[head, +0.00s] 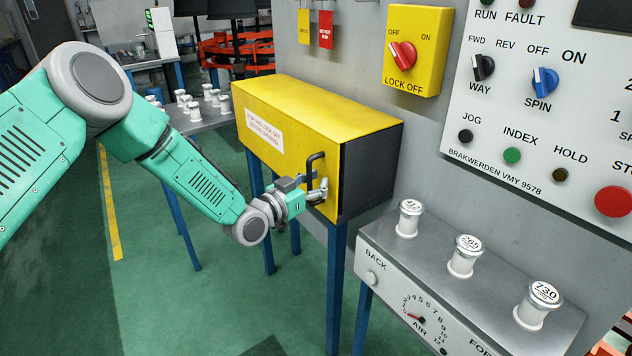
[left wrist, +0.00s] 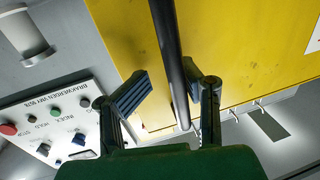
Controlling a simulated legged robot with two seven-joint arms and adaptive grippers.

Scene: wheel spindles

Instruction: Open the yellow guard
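The yellow guard (head: 315,112) is a long box with a white label and a dark end panel, and it looks closed. Its black bar handle (head: 309,167) is on the front face near the right end. My left gripper (head: 319,190) is at the lower part of this handle. In the left wrist view the handle (left wrist: 168,45) runs between the two open fingers of my left gripper (left wrist: 168,90). A gap shows between the left finger and the bar; the right finger is close to the bar, and contact is unclear. My right gripper is not in view.
A yellow lock-off switch (head: 415,50) and a control panel (head: 545,110) are on the wall to the right. A grey console (head: 440,262) with three labelled white spindles stands at lower right. A table (head: 200,122) with several white spindles is behind the guard.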

